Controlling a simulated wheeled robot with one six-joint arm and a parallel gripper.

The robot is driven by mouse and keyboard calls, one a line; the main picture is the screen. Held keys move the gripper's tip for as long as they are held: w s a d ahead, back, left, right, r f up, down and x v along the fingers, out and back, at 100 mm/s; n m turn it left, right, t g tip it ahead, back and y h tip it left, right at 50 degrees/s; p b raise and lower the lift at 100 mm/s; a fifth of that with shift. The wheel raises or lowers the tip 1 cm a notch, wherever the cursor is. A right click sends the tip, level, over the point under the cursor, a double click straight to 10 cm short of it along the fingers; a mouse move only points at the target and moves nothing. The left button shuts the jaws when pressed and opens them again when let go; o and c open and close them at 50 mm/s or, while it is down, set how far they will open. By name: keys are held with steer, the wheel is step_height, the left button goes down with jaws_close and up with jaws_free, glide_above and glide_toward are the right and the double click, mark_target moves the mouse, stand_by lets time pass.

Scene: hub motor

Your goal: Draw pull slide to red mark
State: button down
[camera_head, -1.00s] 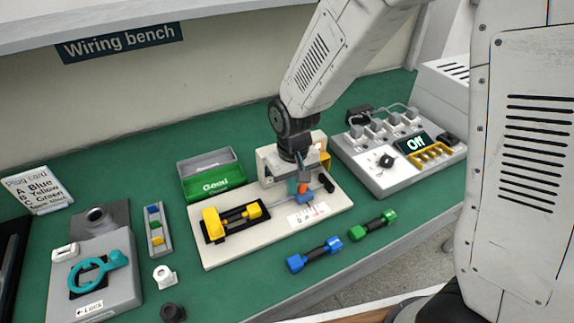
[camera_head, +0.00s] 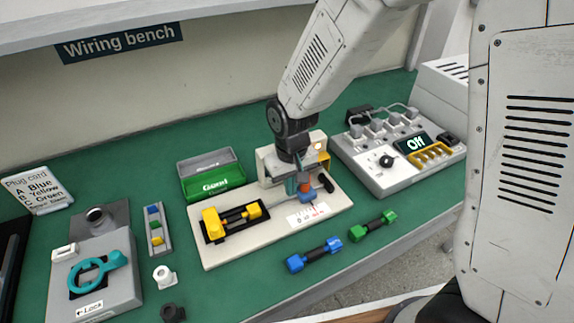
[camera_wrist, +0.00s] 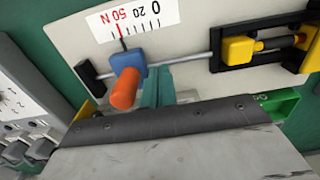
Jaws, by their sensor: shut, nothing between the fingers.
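The pull slide is a blue block (camera_wrist: 128,62) with an orange knob (camera_wrist: 124,90) on a grey rod. It also shows in the head view (camera_head: 307,196), partly hidden by my gripper. In the wrist view its dark pointer lies at or very near the red mark (camera_wrist: 120,30) on the white scale (camera_wrist: 125,20), by the "50 N" figure. My gripper (camera_wrist: 157,90) has teal fingers, shut and empty, beside the blue block on the yellow plug's side. A gap or contact with the block is unclear. A yellow plug (camera_wrist: 238,49) sits in a black holder at the rod's other end.
A black end stop (camera_wrist: 88,73) stands beyond the slide. A green bin (camera_head: 215,187) is behind the board (camera_head: 225,258). A power unit reading "Off" (camera_head: 375,180) stands right. Blue (camera_head: 314,256) and green (camera_head: 373,227) connectors lie in front, a lock fixture (camera_head: 118,290) left.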

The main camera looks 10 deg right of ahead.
step_height(320, 180, up, 8)
stand_by(1.0)
steer(key=shift+a, duration=0.1)
steer(key=s+d+r+m, duration=0.1)
steer(key=s+d+r, duration=0.6)
steer(key=s, duration=0.3)
steer(key=s+d+r+m+t, duration=0.1)
steer(key=s+d+r+m, duration=0.1)
steer(key=s+d+r, duration=0.5)
steer(key=s+d, duration=0.2)
steer(key=s, duration=0.1)
steer(key=shift+s+d+r, duration=0.25)
steer(key=shift+s, duration=0.15)
